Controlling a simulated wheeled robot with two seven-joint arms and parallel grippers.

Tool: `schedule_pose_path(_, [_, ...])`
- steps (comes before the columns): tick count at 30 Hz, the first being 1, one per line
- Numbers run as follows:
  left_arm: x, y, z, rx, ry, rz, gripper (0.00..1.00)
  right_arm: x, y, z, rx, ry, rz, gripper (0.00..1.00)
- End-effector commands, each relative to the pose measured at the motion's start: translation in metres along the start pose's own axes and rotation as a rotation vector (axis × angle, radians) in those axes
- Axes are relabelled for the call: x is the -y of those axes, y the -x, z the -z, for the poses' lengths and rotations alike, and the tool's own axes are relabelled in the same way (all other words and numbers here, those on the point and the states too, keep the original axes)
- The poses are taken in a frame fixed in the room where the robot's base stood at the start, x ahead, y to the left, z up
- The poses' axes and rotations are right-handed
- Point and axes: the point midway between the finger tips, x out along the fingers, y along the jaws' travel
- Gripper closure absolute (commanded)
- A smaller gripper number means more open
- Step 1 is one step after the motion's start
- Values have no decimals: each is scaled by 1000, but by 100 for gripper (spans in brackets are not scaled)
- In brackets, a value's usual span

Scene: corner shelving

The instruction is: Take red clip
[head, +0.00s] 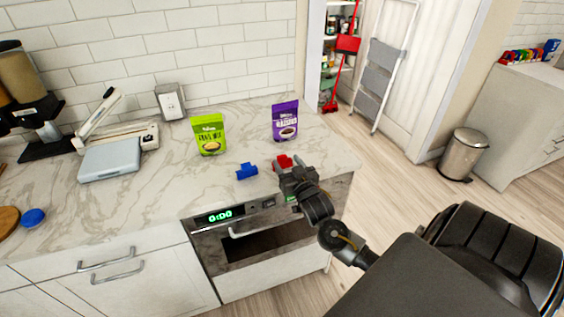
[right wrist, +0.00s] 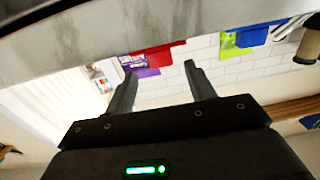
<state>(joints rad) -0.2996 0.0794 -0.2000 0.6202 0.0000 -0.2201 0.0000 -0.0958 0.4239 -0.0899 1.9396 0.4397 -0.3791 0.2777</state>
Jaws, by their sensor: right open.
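The red clip (head: 283,162) lies on the marble counter, in front of the purple bag (head: 285,121). My right gripper (head: 291,172) is at the counter's front edge, just in front of the clip, and hides part of it. In the right wrist view, the red clip (right wrist: 166,47) shows beyond the two open fingers (right wrist: 160,70), with nothing between them. The wrist picture looks upside down, with the counter at the top. I cannot tell the exact gap between fingertips and clip. My left gripper is not in view.
A blue clip (head: 246,171) lies left of the red one, with a green bag (head: 208,135) behind it. A scale (head: 110,160) and a napkin holder (head: 170,102) stand farther left. An oven (head: 250,238) is below the counter edge.

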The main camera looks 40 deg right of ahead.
Motion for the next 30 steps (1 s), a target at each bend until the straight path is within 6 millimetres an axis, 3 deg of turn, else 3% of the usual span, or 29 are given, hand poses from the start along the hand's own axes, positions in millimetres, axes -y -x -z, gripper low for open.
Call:
schedule_pose_path(8, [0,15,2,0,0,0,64,2,-39,0,-2,1,-1,45])
schedule_pose_path(17, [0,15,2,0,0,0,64,2,-44,-2,-1,0,0,45])
schedule_pose_path(28, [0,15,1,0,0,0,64,2,-44,-2,-1,0,0,93])
schedule_pose_path(30, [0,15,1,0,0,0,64,2,-44,-2,-1,0,0,93])
